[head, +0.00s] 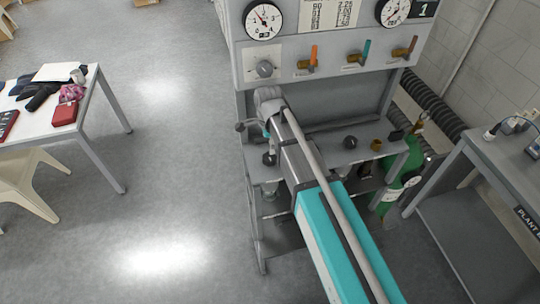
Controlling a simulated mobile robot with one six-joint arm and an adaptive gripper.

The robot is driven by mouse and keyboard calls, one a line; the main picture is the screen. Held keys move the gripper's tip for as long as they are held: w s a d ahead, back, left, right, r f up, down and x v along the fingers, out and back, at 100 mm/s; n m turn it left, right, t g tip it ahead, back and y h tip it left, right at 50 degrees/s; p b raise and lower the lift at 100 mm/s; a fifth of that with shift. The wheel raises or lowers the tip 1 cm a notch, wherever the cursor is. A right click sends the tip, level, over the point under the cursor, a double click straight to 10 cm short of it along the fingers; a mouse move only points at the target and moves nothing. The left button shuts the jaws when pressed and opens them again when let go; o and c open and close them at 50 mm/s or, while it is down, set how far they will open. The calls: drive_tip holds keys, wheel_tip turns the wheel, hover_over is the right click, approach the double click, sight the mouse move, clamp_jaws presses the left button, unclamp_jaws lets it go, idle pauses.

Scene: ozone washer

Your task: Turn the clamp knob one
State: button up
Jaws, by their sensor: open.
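My arm reaches from the bottom right to the left part of the grey washer's work shelf. My gripper (268,143) is at its end, small and partly hidden by the arm. It is open and points down over the left end of the shelf. A dark round knob (269,159) shows just below it; I cannot tell whether they touch. Another dark knob (350,142) stands on the right part of the shelf. No label tells me which one is clamp knob one.
The back panel has a round dial knob (264,69), an orange-handled valve (313,56), a teal-handled valve (365,50), a brown-handled valve (405,50) and gauges. A green cylinder (390,196) stands right. A white table (62,112) is left. The floor between is clear.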

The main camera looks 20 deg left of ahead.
sight(269, 156)
drive_tip(key=shift+f, duration=0.15)
drive_tip(key=shift+f+b, duration=3.6)
drive_tip(key=shift+b, duration=0.1)
drive_tip(key=c, duration=1.1)
